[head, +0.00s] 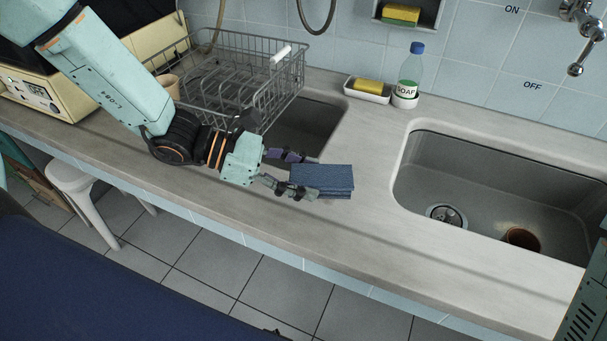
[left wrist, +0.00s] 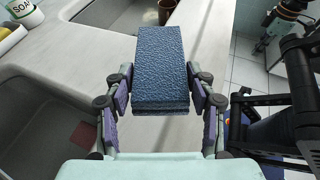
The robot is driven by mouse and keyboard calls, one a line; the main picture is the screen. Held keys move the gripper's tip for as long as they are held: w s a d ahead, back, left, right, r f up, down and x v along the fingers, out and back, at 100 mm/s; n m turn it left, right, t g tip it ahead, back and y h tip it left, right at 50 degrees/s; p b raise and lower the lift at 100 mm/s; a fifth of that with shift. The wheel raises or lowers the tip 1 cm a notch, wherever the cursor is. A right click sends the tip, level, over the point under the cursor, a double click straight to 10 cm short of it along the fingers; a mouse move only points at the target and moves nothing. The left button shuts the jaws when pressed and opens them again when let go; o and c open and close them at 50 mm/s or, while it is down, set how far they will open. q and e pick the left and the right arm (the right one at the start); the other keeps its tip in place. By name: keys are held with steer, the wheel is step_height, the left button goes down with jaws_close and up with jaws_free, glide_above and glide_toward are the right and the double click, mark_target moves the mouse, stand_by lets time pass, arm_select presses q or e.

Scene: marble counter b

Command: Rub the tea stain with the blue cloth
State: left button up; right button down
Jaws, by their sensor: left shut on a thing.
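The folded blue cloth (head: 325,181) is over the counter strip between the two sinks. My left gripper (head: 303,177) is shut on it, with one finger on each long side. In the left wrist view the cloth (left wrist: 160,62) sticks out forward from between the fingers (left wrist: 160,88). I cannot tell whether its underside touches the counter.
A wire dish rack (head: 232,75) stands behind my left arm, by the small sink (head: 300,128). The large sink (head: 480,180) at right holds a brown cup (head: 521,239). A soap bottle (head: 410,72) and a sponge dish (head: 367,91) stand at the back. The front counter (head: 400,262) is clear.

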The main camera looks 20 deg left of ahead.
arm_select(q)
step_height(320, 180, up, 2)
steer(key=shift+s+d+r+p, duration=0.1)
steer(key=shift+r+p, duration=0.05)
steer(key=shift+p, duration=0.6)
